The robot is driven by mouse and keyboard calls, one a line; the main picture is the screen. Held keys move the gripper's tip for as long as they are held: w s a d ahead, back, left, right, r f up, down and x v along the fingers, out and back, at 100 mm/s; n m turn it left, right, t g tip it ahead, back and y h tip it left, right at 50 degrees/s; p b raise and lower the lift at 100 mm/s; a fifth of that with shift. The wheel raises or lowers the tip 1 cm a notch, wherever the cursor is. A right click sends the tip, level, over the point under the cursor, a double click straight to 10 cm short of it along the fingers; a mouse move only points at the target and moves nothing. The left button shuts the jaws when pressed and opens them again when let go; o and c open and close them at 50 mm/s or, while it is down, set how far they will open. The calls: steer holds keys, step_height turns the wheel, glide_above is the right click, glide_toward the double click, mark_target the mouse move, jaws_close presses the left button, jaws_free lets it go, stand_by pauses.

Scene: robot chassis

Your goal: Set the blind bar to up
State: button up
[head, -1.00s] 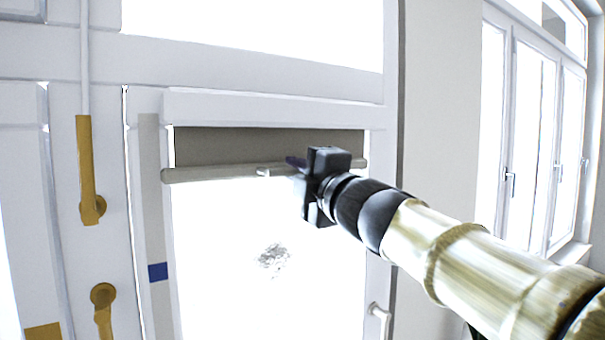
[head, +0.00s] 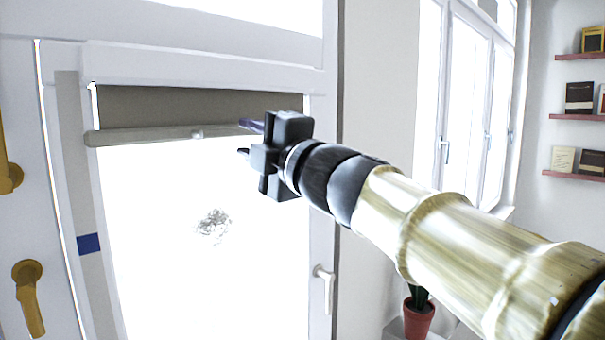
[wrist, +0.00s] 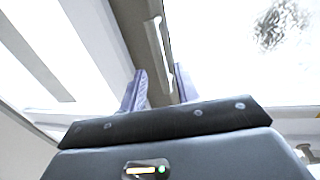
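The blind bar (head: 150,137) is a grey horizontal rod along the bottom edge of a short, dark grey blind (head: 180,107), high in the bright window. A small pale knob (head: 197,134) sticks out of its front. My gripper (head: 246,138) is in front of the bar's right part and hides its right end. In the wrist view its two bluish fingers (wrist: 160,88) stand apart. The grey bar (wrist: 150,45), with a pale handle-like piece on it, runs into the gap between them. I cannot tell whether either finger touches it.
A white frame surrounds the window pane (head: 200,260). A white handle (head: 325,288) sits on its right side, brass handles (head: 28,295) at the left. To the right are a wall, tall windows (head: 465,110), shelves with books (head: 580,97) and a potted plant (head: 418,312).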

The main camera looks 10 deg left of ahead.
steer(key=b+v, duration=0.8)
steer(key=v, duration=0.4)
steer(key=shift+b, duration=0.35)
steer(key=shift+w+f, duration=0.1)
